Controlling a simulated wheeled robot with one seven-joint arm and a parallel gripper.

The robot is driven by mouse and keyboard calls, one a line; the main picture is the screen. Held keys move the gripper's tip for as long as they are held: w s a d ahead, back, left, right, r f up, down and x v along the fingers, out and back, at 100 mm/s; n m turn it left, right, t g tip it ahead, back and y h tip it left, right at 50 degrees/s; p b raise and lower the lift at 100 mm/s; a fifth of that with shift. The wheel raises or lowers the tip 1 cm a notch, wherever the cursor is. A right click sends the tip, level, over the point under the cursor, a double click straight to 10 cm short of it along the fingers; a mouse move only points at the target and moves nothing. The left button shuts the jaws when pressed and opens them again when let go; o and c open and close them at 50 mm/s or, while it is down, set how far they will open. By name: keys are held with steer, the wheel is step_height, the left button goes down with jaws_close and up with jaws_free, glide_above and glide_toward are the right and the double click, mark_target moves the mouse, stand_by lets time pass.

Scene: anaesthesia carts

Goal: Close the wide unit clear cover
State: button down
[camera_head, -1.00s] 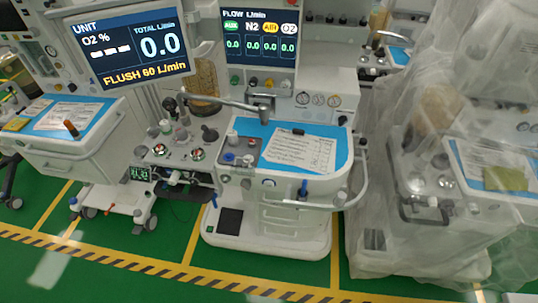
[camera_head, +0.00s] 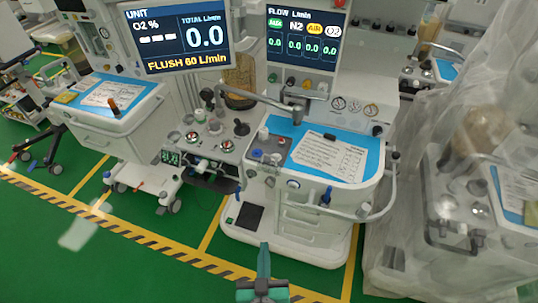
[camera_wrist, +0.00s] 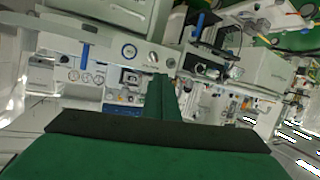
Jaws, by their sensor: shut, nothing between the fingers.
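My gripper (camera_head: 263,262) is at the bottom middle of the head view, in front of the central anaesthesia cart (camera_head: 310,222). Its green fingers are together and empty, pointing toward the cart; they also show in the wrist view (camera_wrist: 161,92). They appear apart from the cart. A clear plastic sheet (camera_head: 408,165) drapes over the unit at the right. I cannot make out a separate hinged clear cover or tell which part is the wide unit clear cover. A large screen marked UNIT (camera_head: 177,38) stands at the upper left of the central cart.
The central cart has a blue top with a paper sheet (camera_head: 328,156) and a curved side rail (camera_head: 388,195). Another cart (camera_head: 112,128) with a blue top stands at the left. Green floor (camera_head: 130,270) with yellow-black striped tape is open at the front left.

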steer(key=w+r+m+h, duration=0.2)
steer(key=w+r, duration=0.5)
steer(key=w, duration=0.6)
step_height(320, 180, up, 8)
steer(key=m+h, duration=0.3)
glide_above(268, 164)
steer(key=w, duration=0.2)
steer(key=shift+w+d+r+g, duration=0.15)
steer(key=shift+d+g, duration=0.25)
steer(key=shift+s+a+f, duration=0.15)
steer(key=shift+s+f, duration=0.15)
steer(key=shift+f, duration=0.45)
steer(key=shift+s+a+f, duration=0.1)
steer(key=shift+s+f, duration=0.15)
steer(key=shift+f, duration=0.45)
steer(key=shift+s+a+f, duration=0.15)
steer(key=shift+s+f, duration=0.1)
steer(key=shift+s, duration=0.1)
steer(key=shift+f, duration=0.1)
steer(key=shift+s+a+t, duration=0.1)
steer(key=shift+a+t, duration=0.05)
steer(key=shift+t, duration=0.15)
